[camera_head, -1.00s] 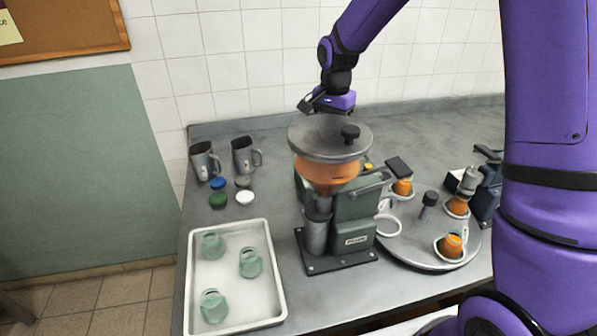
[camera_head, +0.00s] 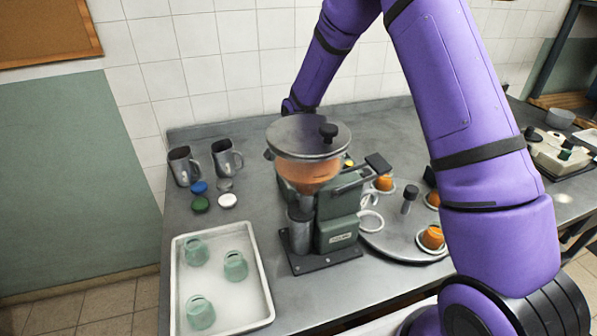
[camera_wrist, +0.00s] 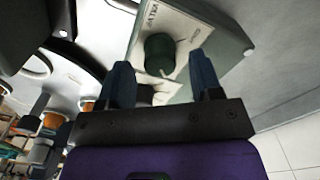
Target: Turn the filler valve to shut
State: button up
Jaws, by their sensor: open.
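The filler (camera_head: 337,207) stands on the counter, with a green body, a lidded hopper (camera_head: 308,172) of orange contents and a metal cylinder. The filler valve is a round dark green knob (camera_wrist: 160,52) on a pale labelled plate, seen in the wrist view. A small pale mark shows at its edge nearest my gripper. The label reads VALVE; smaller lettering is hard to read. My gripper (camera_wrist: 163,78) is open and empty, its blue-grey fingertips on either side of the knob's near edge, apparently not closed on it. In the head view my gripper is hidden behind the filler.
A white tray (camera_head: 262,290) with three green glass jars stands at front left. Two grey mugs (camera_head: 184,166) and several coloured lids (camera_head: 228,200) lie behind it. A round turntable (camera_head: 385,243) with orange-filled jars is right of the filler. The tiled wall is close behind.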

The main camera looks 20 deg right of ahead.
jog(key=shift+f, duration=1.05)
jog(key=c, duration=0.9)
